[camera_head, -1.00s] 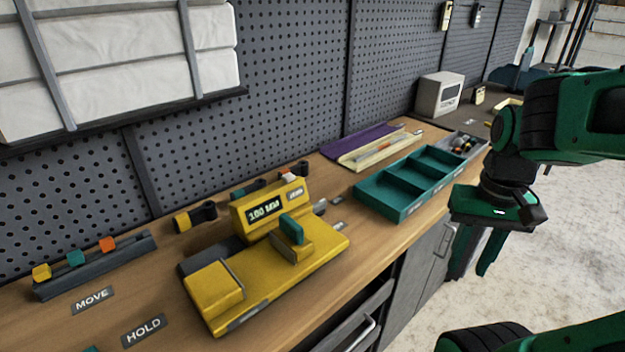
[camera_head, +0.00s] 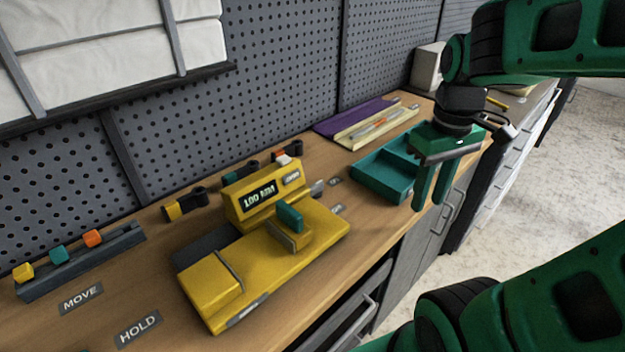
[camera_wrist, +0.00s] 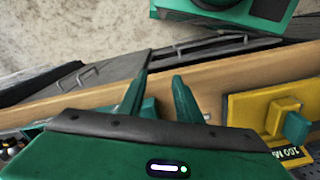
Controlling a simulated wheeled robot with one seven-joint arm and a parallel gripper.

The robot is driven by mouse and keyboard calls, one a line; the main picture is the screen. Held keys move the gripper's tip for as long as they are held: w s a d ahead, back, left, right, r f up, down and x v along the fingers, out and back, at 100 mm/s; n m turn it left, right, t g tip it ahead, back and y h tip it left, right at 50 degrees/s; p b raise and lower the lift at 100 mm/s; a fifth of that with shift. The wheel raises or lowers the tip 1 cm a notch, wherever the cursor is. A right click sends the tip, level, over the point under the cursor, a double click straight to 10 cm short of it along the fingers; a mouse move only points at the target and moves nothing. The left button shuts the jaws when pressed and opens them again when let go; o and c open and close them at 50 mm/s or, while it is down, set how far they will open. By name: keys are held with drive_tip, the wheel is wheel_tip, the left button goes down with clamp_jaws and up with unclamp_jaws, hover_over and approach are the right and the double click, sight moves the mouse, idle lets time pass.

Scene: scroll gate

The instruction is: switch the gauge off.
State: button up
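The yellow gauge (camera_head: 212,285) sits on the wooden bench, left of my gripper. Its raised display (camera_head: 259,197) is lit and reads about 100 MM. A small pale and orange piece (camera_head: 284,159) shows at the top of the display housing, and a small label is beside the screen. A teal block (camera_head: 290,216) stands on the gauge's yellow slider. In the wrist view the gauge (camera_wrist: 243,108) is at the right edge, partly cut off. My gripper (camera_head: 428,205) is open and empty, fingers pointing down, by the bench's front edge. Its fingers also show in the wrist view (camera_wrist: 160,78).
A teal tray (camera_head: 382,187) is partly hidden behind my gripper. A cream tray (camera_head: 372,130) and purple sheet (camera_head: 338,124) lie behind it. Dark holders line the pegboard (camera_head: 240,110). A rack with coloured blocks (camera_head: 80,262) and MOVE and HOLD labels are at left.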

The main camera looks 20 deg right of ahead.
drive_tip(key=w+a+r+n, duration=0.4)
drive_tip(key=w+a+n, duration=0.3)
drive_tip(key=w+n, duration=0.5)
drive_tip(key=n, duration=1)
hover_over(315, 184)
wheel_tip(315, 184, down, 10)
clamp_jaws()
